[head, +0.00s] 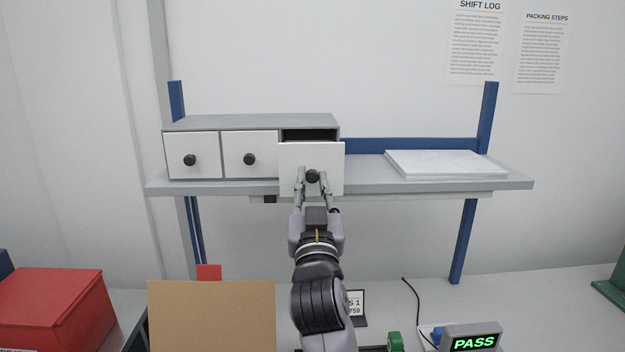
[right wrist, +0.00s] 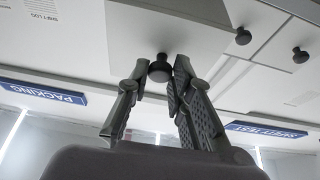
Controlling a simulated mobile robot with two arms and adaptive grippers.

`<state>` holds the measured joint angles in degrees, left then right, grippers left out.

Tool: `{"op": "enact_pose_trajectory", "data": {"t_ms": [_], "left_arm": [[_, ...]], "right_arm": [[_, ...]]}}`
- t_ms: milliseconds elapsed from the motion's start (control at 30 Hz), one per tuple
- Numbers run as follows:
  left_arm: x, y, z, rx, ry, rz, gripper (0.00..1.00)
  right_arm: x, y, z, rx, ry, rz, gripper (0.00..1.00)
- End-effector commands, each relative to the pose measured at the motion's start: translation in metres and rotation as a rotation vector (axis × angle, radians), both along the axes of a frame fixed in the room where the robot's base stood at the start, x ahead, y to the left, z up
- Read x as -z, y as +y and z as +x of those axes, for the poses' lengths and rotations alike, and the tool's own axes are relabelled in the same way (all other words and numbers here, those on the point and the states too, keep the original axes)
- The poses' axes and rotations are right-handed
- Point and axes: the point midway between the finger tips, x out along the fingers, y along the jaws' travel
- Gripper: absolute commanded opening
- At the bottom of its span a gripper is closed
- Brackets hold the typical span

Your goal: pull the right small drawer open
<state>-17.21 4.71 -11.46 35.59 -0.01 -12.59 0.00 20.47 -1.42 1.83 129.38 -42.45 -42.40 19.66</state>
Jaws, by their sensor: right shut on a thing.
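The right small drawer (head: 311,157) is the rightmost of three drawers in the grey drawer unit (head: 250,123) on the shelf. Its white front stands forward of the other two, and a dark gap shows above it, so it is partly open. My right gripper (head: 313,177) is at its front, with its fingers on both sides of the round black knob (head: 312,176), shut on it. In the right wrist view the knob (right wrist: 159,70) sits between the fingertips. The drawer's inside is mostly hidden. My left gripper is not in view.
The left drawer (head: 190,156) and middle drawer (head: 250,154) are shut. A stack of white paper (head: 445,164) lies on the shelf (head: 370,184) at right. Below are a red bin (head: 50,305), a cardboard piece (head: 212,315) and a PASS display (head: 472,341).

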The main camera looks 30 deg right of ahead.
Motion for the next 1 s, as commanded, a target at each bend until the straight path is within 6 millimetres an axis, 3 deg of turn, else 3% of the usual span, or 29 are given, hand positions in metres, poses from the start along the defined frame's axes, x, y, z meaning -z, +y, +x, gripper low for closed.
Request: {"op": "enact_pose_trajectory", "data": {"t_ms": [133,300,333,500,633,1000], "left_arm": [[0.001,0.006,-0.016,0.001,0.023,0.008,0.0],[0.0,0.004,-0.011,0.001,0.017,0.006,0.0],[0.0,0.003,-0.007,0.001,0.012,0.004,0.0],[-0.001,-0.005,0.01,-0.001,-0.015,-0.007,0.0],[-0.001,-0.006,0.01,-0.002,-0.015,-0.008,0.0],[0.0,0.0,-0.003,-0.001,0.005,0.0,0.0]], "right_arm": [[-0.005,0.002,-0.003,-0.002,-0.012,-0.006,0.0],[-0.006,0.002,-0.003,-0.002,-0.012,-0.006,0.0],[-0.005,0.002,-0.003,-0.002,-0.012,-0.006,0.21],[-0.005,0.002,-0.003,-0.002,-0.011,-0.005,0.33],[-0.005,0.001,-0.003,-0.001,-0.011,-0.005,0.41],[-0.011,0.001,-0.003,-0.001,-0.014,-0.004,0.41]]}}
